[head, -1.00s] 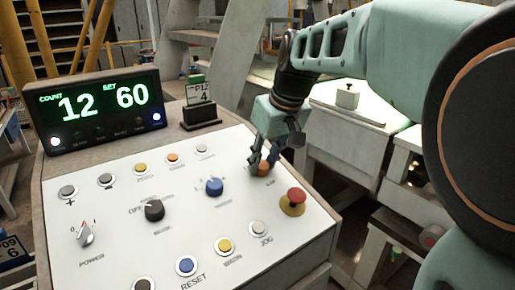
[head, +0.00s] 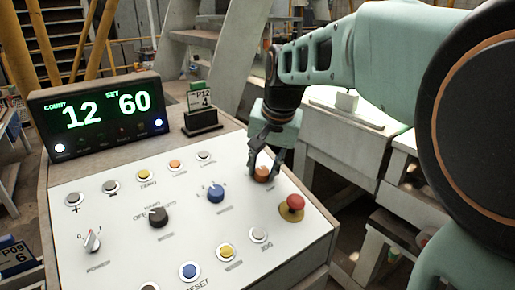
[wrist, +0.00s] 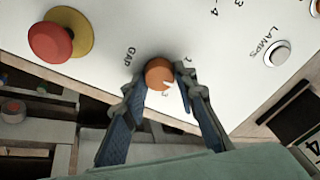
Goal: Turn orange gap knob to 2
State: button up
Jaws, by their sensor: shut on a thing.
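The orange gap knob (head: 262,173) sits at the right side of the sloped white control panel (head: 110,240). In the wrist view the orange gap knob (wrist: 159,73) shows a white pointer mark on its lower right part. The word GAP is printed to its left and a numeral 2 to its upper right; other numerals around it are hidden or unclear. My gripper (head: 265,165) is at the knob, and in the wrist view its two blue-grey fingers (wrist: 162,82) are on either side of it, shut on it.
A red mushroom button (head: 295,202) on a yellow base is close to the knob. A blue knob (head: 215,193) and a black knob (head: 158,215) are to its left. The display (head: 100,115) reads COUNT 12, SET 60. The panel's right edge is near my gripper.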

jog(key=shift+m, duration=0.4)
jog(key=o, duration=1.1)
jog(key=v, duration=0.7)
jog(key=shift+r, duration=0.3)
